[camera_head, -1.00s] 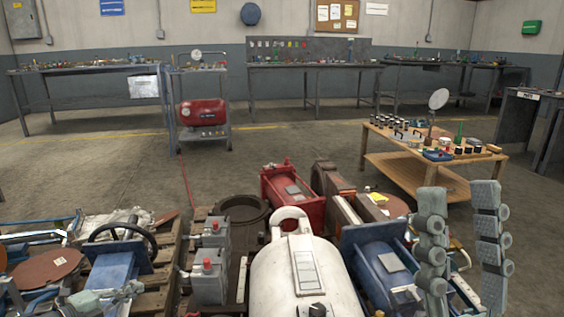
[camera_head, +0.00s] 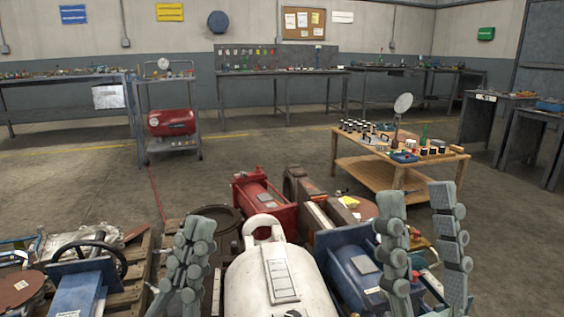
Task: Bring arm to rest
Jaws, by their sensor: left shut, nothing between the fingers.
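My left gripper (camera_head: 196,232) stands upright at the lower left of centre, its grey ribbed fingers together with nothing between them. It is in front of the pallet load and hides part of it. My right gripper (camera_head: 416,205) stands upright at the lower right. Its two ribbed fingers are well apart, with only floor and a little of the load showing between them. No object is in it. My forearms are mostly outside the picture.
A white tank (camera_head: 262,285), a red machine (camera_head: 263,198), a blue machine (camera_head: 350,268) and a black handwheel (camera_head: 118,258) crowd the pallets in front. A wooden table (camera_head: 410,175) with small parts stands beyond at right. Open floor (camera_head: 240,150) lies behind the load.

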